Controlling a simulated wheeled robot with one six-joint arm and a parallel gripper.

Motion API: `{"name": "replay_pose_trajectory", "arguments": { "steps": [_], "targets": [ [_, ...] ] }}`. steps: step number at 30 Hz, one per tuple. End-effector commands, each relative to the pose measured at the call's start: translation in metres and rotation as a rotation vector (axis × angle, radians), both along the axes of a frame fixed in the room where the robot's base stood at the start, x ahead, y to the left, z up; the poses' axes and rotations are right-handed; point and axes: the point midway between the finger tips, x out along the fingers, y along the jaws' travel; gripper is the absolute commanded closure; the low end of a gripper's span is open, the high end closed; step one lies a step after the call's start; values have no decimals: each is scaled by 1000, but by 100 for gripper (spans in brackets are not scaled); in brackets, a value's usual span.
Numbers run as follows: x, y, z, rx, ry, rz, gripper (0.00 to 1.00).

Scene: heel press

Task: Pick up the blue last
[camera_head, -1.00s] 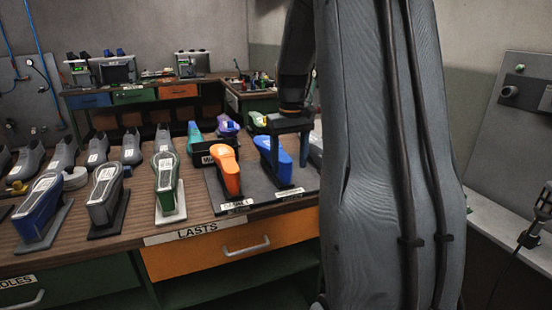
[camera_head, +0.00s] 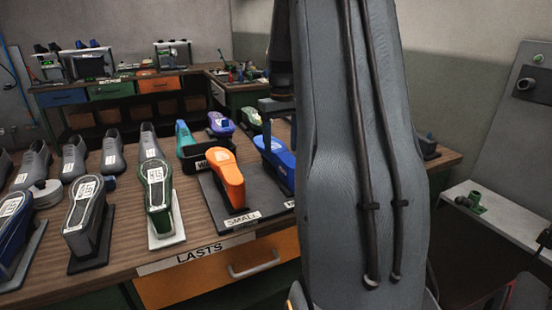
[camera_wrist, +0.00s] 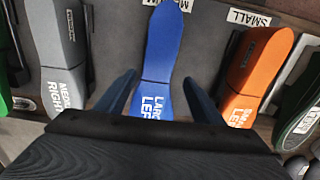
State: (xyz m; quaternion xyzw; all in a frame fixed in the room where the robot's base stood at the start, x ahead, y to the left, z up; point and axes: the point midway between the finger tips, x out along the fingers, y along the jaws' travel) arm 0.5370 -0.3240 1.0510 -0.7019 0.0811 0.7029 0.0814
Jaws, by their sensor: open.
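The blue last (camera_head: 274,152) stands on a dark mat with printed size labels, right of the orange last (camera_head: 227,179). My arm hides its right part in the head view. In the wrist view the blue last (camera_wrist: 164,45) is in the middle, its toe toward the top, with white lettering near the bottom. My gripper (camera_wrist: 160,84) is open, one finger on each side of the lettered end of the blue last. Gaps show between the fingers and the last. How high the fingertips are above it is unclear. In the head view my gripper is mostly hidden behind my arm.
In the wrist view a grey last (camera_wrist: 66,45) stands left and the orange last (camera_wrist: 258,70) right, both near the fingers. Several grey and green lasts line the wooden bench left of the mat (camera_head: 222,206). Purple (camera_head: 220,124) and teal (camera_head: 184,133) lasts stand behind.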

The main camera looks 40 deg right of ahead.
Motion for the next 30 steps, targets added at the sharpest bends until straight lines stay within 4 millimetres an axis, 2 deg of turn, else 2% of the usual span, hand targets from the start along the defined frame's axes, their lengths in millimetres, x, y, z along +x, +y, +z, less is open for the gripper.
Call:
{"name": "replay_pose_trajectory", "arguments": {
  "steps": [15, 24, 30],
  "targets": [
    [-5, -1, -60, 0, 0, -8, 38],
    [-4, 0, -66, 0, -1, -6, 38],
    [-4, 0, -65, 0, -1, -6, 72]
  ]
}}
